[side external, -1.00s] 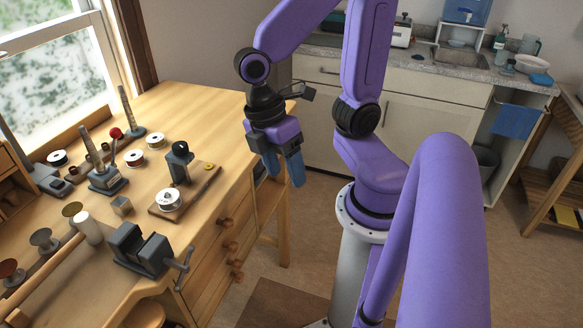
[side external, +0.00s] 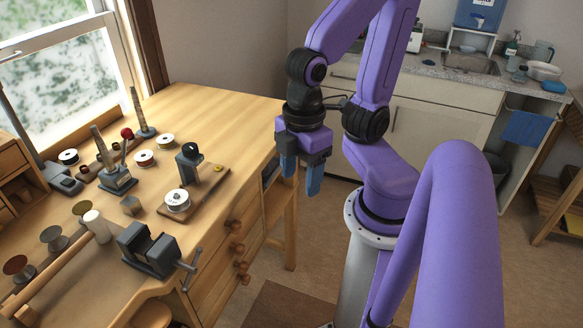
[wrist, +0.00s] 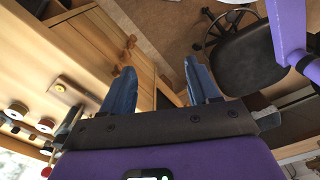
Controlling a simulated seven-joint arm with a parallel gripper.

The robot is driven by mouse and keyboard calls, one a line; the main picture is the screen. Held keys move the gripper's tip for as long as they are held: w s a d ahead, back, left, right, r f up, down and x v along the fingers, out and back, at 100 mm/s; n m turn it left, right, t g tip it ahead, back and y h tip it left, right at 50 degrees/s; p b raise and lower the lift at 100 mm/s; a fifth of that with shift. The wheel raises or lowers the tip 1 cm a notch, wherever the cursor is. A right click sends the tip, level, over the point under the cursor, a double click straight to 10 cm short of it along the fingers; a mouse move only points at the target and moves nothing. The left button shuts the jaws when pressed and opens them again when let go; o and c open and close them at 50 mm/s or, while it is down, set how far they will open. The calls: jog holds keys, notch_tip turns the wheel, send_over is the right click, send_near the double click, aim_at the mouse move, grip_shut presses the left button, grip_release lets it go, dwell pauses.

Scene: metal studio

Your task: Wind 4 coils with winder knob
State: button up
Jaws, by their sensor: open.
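The winder seems to be the wooden board (side external: 203,196) on the bench, with a white spool (side external: 177,202), a grey upright block (side external: 189,168) with a dark round part, and a small yellow knob (side external: 218,168) at its far end. I cannot tell which part turns. My gripper (side external: 300,178) is open and empty, pointing down just off the bench's right edge, apart from the board. In the wrist view, the fingers (wrist: 160,68) stand wide apart with nothing between them; the board (wrist: 78,88) lies to their left.
A grey vise (side external: 150,248) sits at the bench's front edge. Several spools, a tapered-post stand (side external: 117,178) and a white cylinder (side external: 97,224) stand farther left. The back right bench top is clear. A black chair (wrist: 250,55) shows in the wrist view.

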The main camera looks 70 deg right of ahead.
jog(key=shift+w, duration=0.1)
notch_tip(320, 180, up, 19)
send_over(187, 147)
jog(key=shift+n, duration=0.3)
notch_tip(187, 147, down, 18)
jog(key=shift+r, duration=0.1)
jog(key=c, duration=1)
